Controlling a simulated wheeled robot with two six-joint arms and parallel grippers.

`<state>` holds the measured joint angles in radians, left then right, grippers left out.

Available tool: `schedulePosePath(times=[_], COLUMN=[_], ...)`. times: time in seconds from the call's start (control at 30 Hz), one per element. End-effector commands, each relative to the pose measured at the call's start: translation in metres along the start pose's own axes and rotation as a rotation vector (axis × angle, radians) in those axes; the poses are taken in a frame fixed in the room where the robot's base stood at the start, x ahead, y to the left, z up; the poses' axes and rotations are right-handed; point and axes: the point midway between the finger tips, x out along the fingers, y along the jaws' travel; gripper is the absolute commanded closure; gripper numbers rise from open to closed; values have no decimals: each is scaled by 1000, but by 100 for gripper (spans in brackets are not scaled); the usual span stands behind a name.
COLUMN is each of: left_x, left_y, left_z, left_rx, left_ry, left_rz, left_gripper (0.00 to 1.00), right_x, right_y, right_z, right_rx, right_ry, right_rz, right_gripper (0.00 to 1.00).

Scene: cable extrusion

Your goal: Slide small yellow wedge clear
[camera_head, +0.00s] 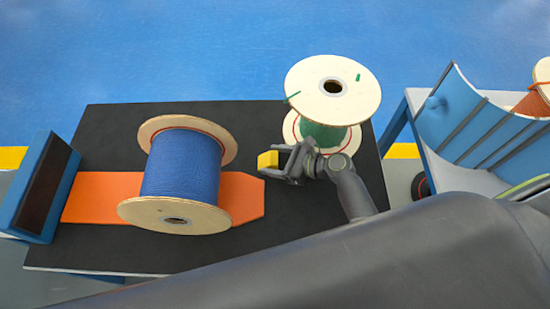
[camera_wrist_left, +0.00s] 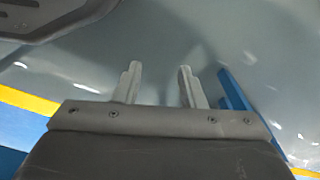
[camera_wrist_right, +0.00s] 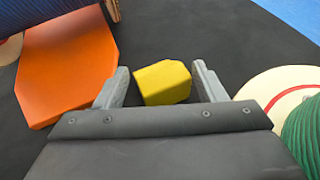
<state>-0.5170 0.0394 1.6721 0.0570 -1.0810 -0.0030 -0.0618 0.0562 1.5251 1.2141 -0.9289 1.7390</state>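The small yellow wedge (camera_head: 268,160) is on the black table top, just right of the orange plate's pointed end. My right gripper (camera_head: 285,163) reaches it from the right. In the right wrist view the yellow wedge (camera_wrist_right: 163,83) sits between the parted fingers of my right gripper (camera_wrist_right: 162,82); a thin dark gap shows on its left side. On its right side I cannot tell whether it touches the finger. My left gripper (camera_wrist_left: 160,80) is open and empty over grey floor in the left wrist view; it does not show in the head view.
A green cable spool (camera_head: 333,90) stands close behind my right gripper. A blue curved rack (camera_head: 470,125) is at right.

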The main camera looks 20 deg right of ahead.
Motion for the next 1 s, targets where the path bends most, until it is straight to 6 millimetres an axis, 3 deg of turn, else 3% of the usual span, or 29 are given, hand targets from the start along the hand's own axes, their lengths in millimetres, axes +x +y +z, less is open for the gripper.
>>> schedulePosePath(times=[0.13,0.67,1.0], left_x=[0,-2,31], left_y=[0,0,-10], left_z=[0,-1,15], left_rx=[0,0,16], left_ry=[0,5,-1], left_rz=[0,-1,-25], left_gripper=[64,64,64], right_x=[0,-3,-27], right_y=[0,0,0], right_z=[0,0,2], right_rx=[0,0,0], right_ry=[0,1,1], right_rz=[0,0,0], right_gripper=[18,18,18])
